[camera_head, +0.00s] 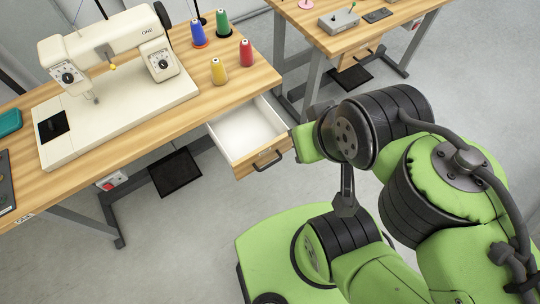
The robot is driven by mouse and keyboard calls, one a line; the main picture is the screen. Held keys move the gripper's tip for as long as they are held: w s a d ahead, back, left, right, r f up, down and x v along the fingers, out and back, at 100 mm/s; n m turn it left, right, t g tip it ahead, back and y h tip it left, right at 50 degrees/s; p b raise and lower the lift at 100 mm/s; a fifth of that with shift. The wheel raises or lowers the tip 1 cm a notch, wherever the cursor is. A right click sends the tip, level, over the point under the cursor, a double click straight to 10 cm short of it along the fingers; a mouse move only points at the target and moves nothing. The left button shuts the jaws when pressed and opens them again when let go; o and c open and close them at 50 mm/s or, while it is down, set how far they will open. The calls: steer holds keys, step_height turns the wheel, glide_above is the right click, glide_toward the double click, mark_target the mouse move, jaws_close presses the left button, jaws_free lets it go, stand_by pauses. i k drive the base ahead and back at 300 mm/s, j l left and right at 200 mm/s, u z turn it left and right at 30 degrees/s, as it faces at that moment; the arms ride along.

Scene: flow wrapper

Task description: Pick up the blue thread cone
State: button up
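The blue thread cone (199,33) stands upright on an orange-red base on the wooden sewing table (232,88), at the table's back right. It is to the left of a green cone (223,23), with a yellow cone (218,71) and a red cone (246,53) nearer the front. My green and black arm fills the right side and is well apart from the blue cone. I cannot make out my gripper's fingers or whether they hold anything.
A cream sewing machine (115,75) stands left of the cones. An open, empty-looking white drawer (240,135) with a dark handle (268,160) juts from the table's front near my arm. A second table (345,40) with small devices stands behind at right.

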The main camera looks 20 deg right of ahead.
mark_target(198, 38)
steer(key=i+l, duration=0.1)
steer(key=l, duration=0.4)
steer(key=i+l, duration=0.65)
steer(key=l, duration=0.3)
steer(key=i+j+z, duration=0.1)
steer(key=i, duration=0.65)
